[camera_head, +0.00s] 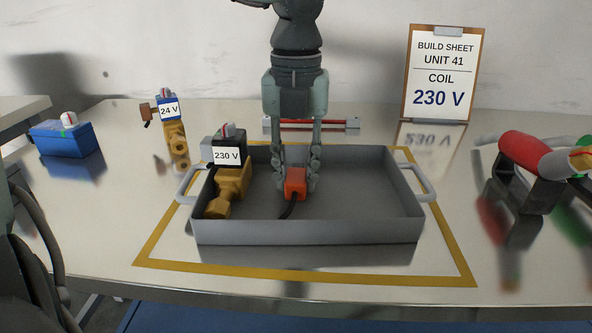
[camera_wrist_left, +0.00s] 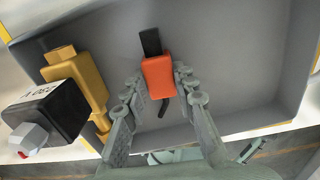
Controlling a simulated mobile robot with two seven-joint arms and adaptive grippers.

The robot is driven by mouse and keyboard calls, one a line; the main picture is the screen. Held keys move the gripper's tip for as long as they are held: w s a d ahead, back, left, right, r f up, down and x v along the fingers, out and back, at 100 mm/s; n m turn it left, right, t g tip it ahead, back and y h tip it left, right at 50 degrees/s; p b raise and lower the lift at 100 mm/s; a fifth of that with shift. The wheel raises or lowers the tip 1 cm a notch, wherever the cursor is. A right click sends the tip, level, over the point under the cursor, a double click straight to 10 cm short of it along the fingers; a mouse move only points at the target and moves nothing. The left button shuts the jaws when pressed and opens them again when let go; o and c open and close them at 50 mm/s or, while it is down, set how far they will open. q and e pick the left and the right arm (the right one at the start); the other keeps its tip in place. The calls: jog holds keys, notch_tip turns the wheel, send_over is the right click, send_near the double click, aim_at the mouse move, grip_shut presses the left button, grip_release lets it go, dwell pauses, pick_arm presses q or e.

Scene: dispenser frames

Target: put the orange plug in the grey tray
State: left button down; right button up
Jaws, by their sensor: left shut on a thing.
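The orange plug (camera_head: 294,184) has a short black cable and is between the fingertips of my left gripper (camera_head: 298,180), which is shut on it. It is inside the outline of the grey tray (camera_head: 310,231), left of the tray's middle; whether it touches the floor is unclear. The left wrist view shows the plug (camera_wrist_left: 158,77) between the two fingers of my left gripper (camera_wrist_left: 158,85), over the tray's grey floor (camera_wrist_left: 230,75). My right gripper is not in view.
A brass valve with a black 230 V coil (camera_head: 227,155) lies in the tray's left part. A 24 V valve (camera_head: 169,110), a blue box (camera_head: 67,138) and a build sheet clipboard (camera_head: 441,75) stand around it. The tray's right half is empty.

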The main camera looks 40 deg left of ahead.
pick_arm(q)
jog(key=shift+f, duration=0.1)
jog(key=c, duration=1.3)
grip_release()
jog(key=shift+o, duration=0.4)
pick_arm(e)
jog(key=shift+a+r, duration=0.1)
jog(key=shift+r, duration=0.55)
